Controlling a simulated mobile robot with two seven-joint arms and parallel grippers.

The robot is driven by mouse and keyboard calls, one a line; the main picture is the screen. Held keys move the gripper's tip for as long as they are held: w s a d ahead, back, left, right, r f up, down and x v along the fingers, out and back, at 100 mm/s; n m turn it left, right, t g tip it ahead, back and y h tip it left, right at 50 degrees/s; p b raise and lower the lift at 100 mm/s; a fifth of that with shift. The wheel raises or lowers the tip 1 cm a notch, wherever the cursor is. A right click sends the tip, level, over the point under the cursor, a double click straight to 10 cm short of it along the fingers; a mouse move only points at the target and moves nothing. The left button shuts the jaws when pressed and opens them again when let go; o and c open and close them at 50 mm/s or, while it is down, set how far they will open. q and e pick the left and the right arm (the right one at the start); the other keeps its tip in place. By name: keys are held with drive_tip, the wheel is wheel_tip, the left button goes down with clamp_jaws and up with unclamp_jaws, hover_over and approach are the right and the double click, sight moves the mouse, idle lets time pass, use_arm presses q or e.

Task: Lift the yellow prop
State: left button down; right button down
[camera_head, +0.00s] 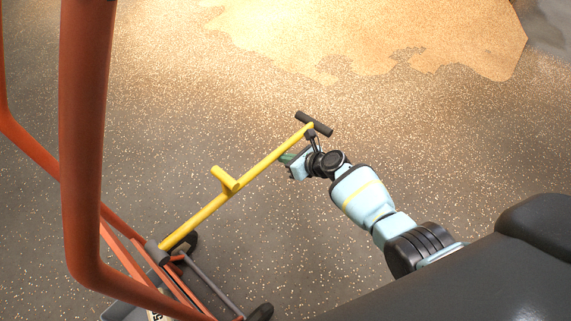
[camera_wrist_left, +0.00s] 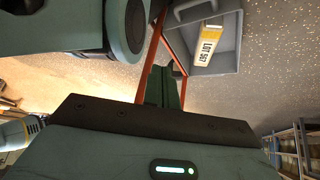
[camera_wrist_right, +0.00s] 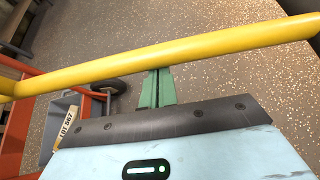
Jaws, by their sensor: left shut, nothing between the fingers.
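The yellow prop (camera_head: 250,174) is a long bar in the head view. It slants from a dark pivot on the orange frame at lower left up to a black crossbar handle (camera_head: 314,124), with a short yellow peg midway. My right gripper (camera_head: 287,158) is at the bar's upper part, below the handle. In the right wrist view the prop (camera_wrist_right: 205,48) crosses in front of the fingertips of my right gripper (camera_wrist_right: 157,86); the fingers lie close together, tips hidden behind it. Contact is unclear. My left gripper (camera_wrist_left: 163,83) is shut and empty, outside the head view.
An orange tubular frame (camera_head: 83,150) stands at the left with a dark wheel (camera_head: 260,312) at its foot. The speckled floor right of the prop is clear apart from my arm.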

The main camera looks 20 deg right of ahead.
sight(281, 150)
drive_tip(key=r+p, duration=0.2)
drive_tip(key=r, duration=0.1)
drive_tip(key=shift+w+r+n+h, duration=0.2)
drive_tip(key=shift+r+n+h, duration=0.05)
drive_tip(key=shift+n+h, duration=0.05)
drive_tip(key=shift+d+r+p, duration=0.1)
drive_tip(key=shift+r+p, duration=0.3)
drive_tip(key=shift+p, duration=0.05)
drive_tip(key=shift+r+t+h+p, duration=0.3)
drive_tip(key=shift+r+p, duration=0.35)
drive_tip(key=shift+p, duration=0.1)
drive_tip(key=shift+r+n+p, duration=0.3)
drive_tip(key=shift+r+p, duration=0.15)
drive_tip(key=shift+s+r+p, duration=0.1)
drive_tip(key=shift+r+p, duration=0.15)
drive_tip(key=shift+p, duration=0.05)
idle(1.1)
